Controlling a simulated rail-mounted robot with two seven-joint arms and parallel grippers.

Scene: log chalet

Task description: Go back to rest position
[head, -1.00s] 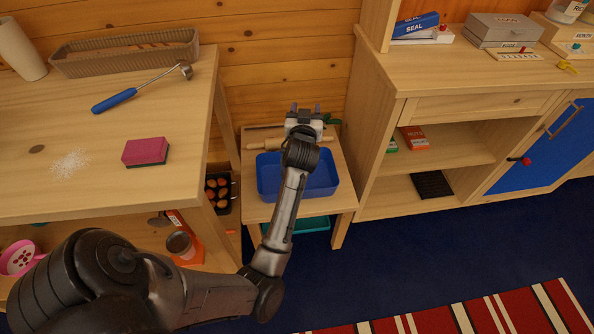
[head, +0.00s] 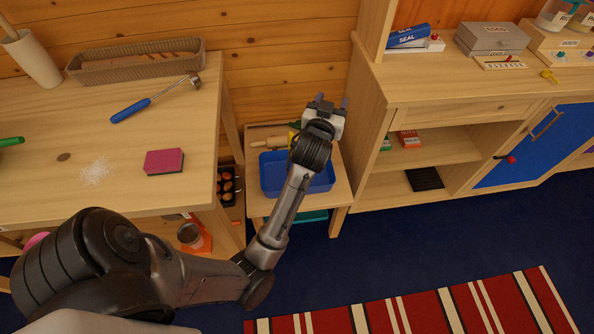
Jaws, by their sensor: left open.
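My left gripper (head: 328,104) is open, with two dark fingertips apart and nothing visible between them. It is above the back of a small wooden stand (head: 341,196) between the table and the cabinet. A blue tray (head: 270,180) sits on that stand, partly hidden by my left arm. A wooden rolling pin (head: 264,142) lies behind the tray, partly hidden by the gripper. My right gripper is out of view.
On the left table (head: 40,185) are a pink sponge (head: 164,161), white powder, a blue-handled tool (head: 148,102) and a long basket (head: 135,68). A wooden cabinet (head: 440,110) stands close on the right. Open blue floor (head: 400,245) and a striped rug (head: 430,310) lie in front.

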